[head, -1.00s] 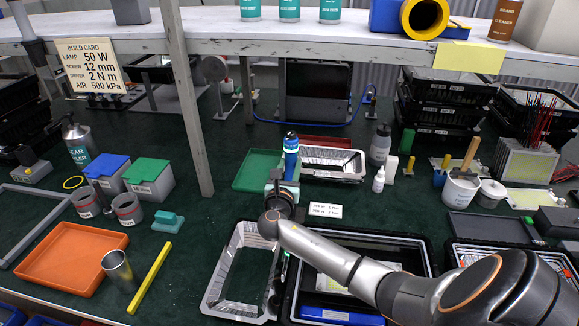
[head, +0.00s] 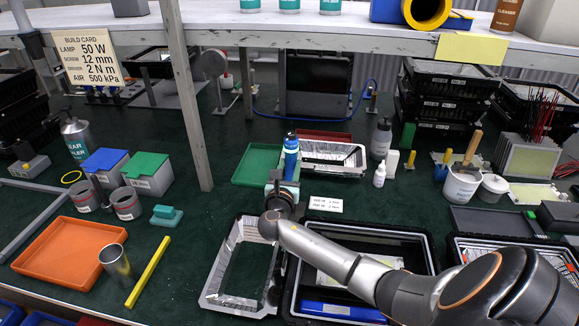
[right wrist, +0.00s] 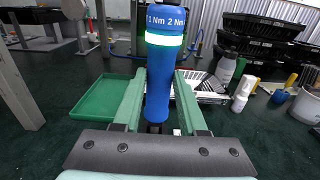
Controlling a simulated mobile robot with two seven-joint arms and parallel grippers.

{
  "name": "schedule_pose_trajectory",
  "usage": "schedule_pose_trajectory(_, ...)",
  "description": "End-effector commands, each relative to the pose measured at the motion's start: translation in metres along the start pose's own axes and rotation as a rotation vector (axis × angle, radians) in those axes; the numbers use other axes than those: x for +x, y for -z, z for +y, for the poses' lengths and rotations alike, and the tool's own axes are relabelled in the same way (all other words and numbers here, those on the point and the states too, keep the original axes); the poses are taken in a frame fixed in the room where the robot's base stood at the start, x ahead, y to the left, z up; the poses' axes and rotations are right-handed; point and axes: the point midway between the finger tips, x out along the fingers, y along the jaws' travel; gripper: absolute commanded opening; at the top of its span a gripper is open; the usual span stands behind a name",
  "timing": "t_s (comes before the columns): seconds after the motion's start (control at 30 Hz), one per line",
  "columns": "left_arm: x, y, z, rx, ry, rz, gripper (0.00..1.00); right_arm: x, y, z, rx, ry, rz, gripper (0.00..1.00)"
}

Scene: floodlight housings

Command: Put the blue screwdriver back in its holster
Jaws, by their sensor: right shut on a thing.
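The blue screwdriver (head: 291,157) stands upright at the middle of the head view, in front of the red tray. In the right wrist view the screwdriver (right wrist: 161,85) shows a light band and the marks "1 Nm 2 Nm". My right gripper (head: 283,184) is shut on it, with its green fingers (right wrist: 157,105) on either side of the blue handle. The screwdriver's lower end is hidden behind the gripper, and a small dark part shows below the handle. I cannot make out the holster for certain. My left gripper is not in view.
A green tray (head: 250,179) and a silver foil tray (head: 318,174) lie behind the gripper. A shelf post (head: 187,110) stands to the left. Bare green mat lies left of the gripper.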

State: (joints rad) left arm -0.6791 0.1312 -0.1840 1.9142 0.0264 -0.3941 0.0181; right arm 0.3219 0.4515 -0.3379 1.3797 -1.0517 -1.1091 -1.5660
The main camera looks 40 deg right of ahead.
Motion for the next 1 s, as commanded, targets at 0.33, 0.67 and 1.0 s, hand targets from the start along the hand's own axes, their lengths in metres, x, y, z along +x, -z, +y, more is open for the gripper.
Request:
schedule_pose_trajectory(0.33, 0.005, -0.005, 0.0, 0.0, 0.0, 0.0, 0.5, 0.0, 0.007, 0.0, 0.001, 0.0, -0.004, 0.0)
schedule_pose_trajectory(0.67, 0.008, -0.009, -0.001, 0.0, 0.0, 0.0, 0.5, 0.001, 0.015, 0.0, 0.0, 0.0, -0.005, 0.0)
schedule_pose_trajectory(1.0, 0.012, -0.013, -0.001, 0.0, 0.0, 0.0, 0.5, 0.001, 0.024, 0.0, 0.001, 0.0, -0.005, 0.0)
